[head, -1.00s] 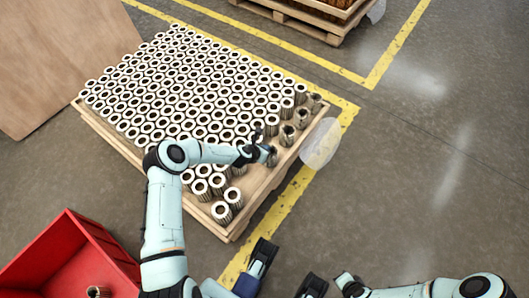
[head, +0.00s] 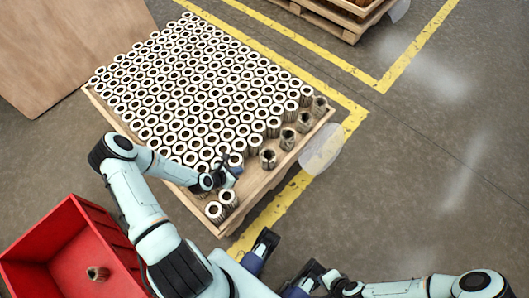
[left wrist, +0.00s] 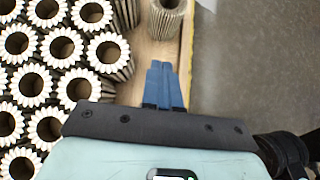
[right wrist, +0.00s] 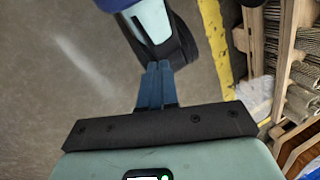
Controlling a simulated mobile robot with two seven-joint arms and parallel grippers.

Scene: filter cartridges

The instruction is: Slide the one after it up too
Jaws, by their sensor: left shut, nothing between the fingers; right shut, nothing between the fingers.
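Pale, pleated, hollow filter cartridges (head: 190,85) stand in dense rows on a wooden pallet (head: 262,186). Along its right side, a spaced line of darker-looking cartridges stands apart, including one at the near end (head: 268,159). This one also shows upright ahead of the fingers in the left wrist view (left wrist: 167,20). My left gripper (head: 236,172) is shut and empty, low over the bare pallet strip, beside the near right corner of the packed rows. Two cartridges (head: 227,197) stand near the pallet's front corner. My right gripper (right wrist: 157,84) is shut and empty, away from the pallet.
A red bin (head: 62,238) at lower left holds a cartridge (head: 97,273). A brown board (head: 70,50) lies at upper left. Another loaded pallet (head: 345,22) stands at the back. A pale translucent sheet (head: 320,150) juts out beside the pallet. The floor to the right is clear.

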